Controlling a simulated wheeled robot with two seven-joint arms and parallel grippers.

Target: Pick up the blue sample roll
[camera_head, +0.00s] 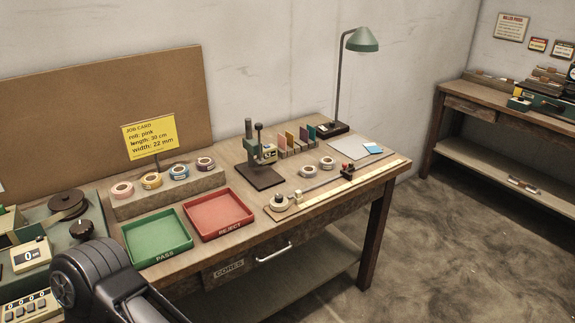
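The blue sample roll (179,172) appears to be the third from the left in a row of several rolls on a low stepped block (170,196) on the workbench. A pink roll (122,190) and a yellow roll (151,181) stand to its left, and a purplish roll (205,163) to its right. Nothing touches the blue roll from above. A black link of my arm shows at the lower left, but neither gripper is in view.
A green PASS tray (157,256) and a red REJECT tray (247,224) lie in front of the block. A yellow job card (150,134) stands behind it. A press (262,160) stands to the right, a winding machine (68,205) to the left.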

